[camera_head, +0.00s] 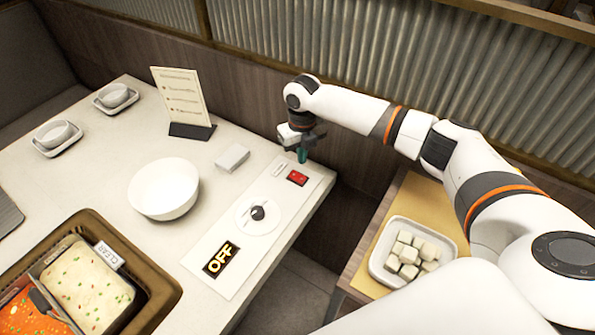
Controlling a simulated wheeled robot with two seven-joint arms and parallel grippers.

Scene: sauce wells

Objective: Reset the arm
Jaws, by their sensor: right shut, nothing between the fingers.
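My right arm comes in from the right side of the head view and reaches over the table's right end. My right gripper (302,156) points down beside the red switch (297,178) on the white control panel (218,285). Its fingers are shut with nothing seen between them. I cannot tell whether the fingertips touch the panel. My left gripper is out of view.
A white bowl (163,190), a small white box (232,158) and a menu stand (183,97) stand on the table. A tray of white cubes (378,262) is on the right side table. Corrugated wall behind.

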